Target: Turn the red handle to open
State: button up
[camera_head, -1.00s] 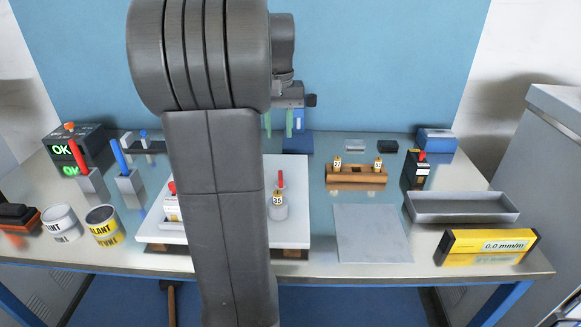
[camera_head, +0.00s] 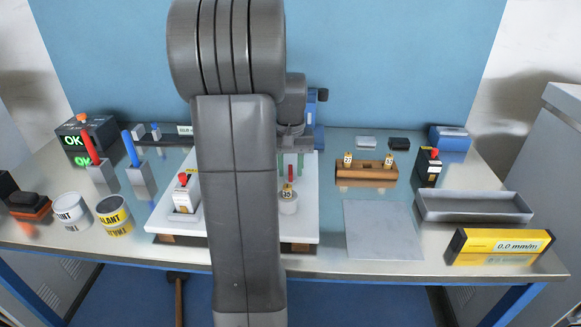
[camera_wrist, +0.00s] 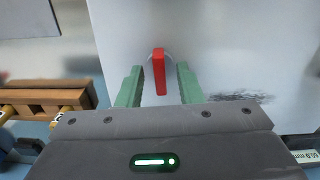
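A slim red handle (camera_head: 291,173) stands upright on a round metal piece with a yellow tag (camera_head: 288,190), on the white board (camera_head: 303,222). In the wrist view the red handle (camera_wrist: 159,70) sits between my gripper's two green fingers, with a gap on each side. My gripper (camera_head: 290,164) is over the handle and open, holding nothing. How high the fingertips are along the handle is hard to tell. My arm hides the middle of the board.
A wooden rack (camera_head: 366,175), grey plate (camera_head: 382,232), metal tray (camera_head: 473,207) and yellow gauge (camera_head: 498,246) are to the right. Two cans (camera_head: 70,213) and red and blue tools in holders (camera_head: 140,181) are left.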

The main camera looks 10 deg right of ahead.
aim_at(290, 169)
jog(key=shift+c, duration=0.4)
grip_shut()
jog(key=shift+m+p, duration=0.35)
jog(key=shift+m, duration=0.25)
jog(key=shift+o, duration=0.4)
grip_release()
notch_tip(290, 169, up, 14)
jog(key=shift+p, duration=0.45)
jog(key=shift+f, duration=0.2)
